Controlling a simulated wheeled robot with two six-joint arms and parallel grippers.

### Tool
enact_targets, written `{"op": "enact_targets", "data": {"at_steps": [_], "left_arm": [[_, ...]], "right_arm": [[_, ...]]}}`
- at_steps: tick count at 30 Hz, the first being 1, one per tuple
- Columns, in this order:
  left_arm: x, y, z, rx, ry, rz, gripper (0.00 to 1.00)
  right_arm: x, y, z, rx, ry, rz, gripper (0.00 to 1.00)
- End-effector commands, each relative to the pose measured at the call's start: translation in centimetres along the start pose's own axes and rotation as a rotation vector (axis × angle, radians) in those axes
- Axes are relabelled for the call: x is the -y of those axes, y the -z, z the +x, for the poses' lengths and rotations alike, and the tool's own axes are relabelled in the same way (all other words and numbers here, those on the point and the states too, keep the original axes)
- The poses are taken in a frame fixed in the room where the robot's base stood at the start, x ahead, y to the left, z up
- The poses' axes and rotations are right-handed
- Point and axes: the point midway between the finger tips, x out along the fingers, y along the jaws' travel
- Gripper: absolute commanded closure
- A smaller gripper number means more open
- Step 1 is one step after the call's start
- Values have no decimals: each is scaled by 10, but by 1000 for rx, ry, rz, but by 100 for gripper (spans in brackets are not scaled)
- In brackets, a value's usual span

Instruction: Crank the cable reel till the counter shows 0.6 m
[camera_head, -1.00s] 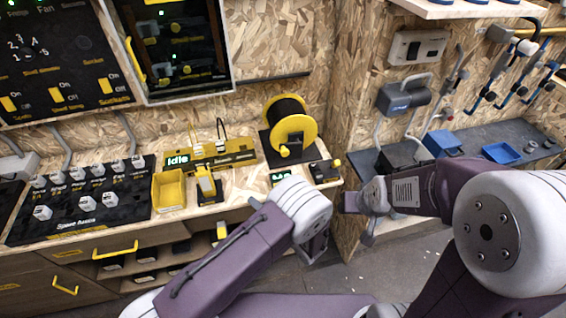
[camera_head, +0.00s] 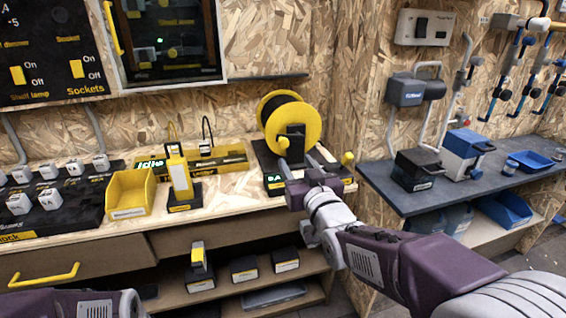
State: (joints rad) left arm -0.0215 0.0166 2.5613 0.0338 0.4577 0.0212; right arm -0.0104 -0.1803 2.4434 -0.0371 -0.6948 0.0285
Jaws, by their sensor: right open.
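The cable reel (camera_head: 312,122) has yellow flanges and a dark drum, and stands upright on a black base on the wooden bench. Its yellow crank knob (camera_head: 283,142) sits at the front of the reel, by the dark hub. The counter (camera_head: 274,183) is a small green display on the base's front; it is partly hidden and I cannot read its value. My right gripper (camera_head: 298,166) is open in front of the reel, its fingers pointing at it, just below the crank knob. I cannot tell whether a finger touches the knob. My left gripper is out of view; only its arm shows bottom left.
A yellow knob (camera_head: 347,159) stands right of the reel base. Left are a yellow-and-black handheld tool (camera_head: 180,174) on a stand, a yellow bin (camera_head: 131,194) and a lit display (camera_head: 151,164). A dark side bench (camera_head: 430,198) holds boxes and a blue tray (camera_head: 533,162).

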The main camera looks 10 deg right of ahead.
Motion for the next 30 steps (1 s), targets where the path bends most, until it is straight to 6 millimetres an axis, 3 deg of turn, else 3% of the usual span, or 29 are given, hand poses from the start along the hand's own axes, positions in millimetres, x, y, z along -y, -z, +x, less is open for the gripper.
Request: {"op": "enact_targets", "data": {"at_steps": [15, 25, 30], "left_arm": [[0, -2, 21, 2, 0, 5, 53], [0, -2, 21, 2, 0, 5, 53], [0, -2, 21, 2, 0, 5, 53]], "right_arm": [[0, -1, 84, 3, 0, 0, 51], [0, 1, 90, 2, 0, 0, 51], [0, 1, 90, 2, 0, 0, 99]]}}
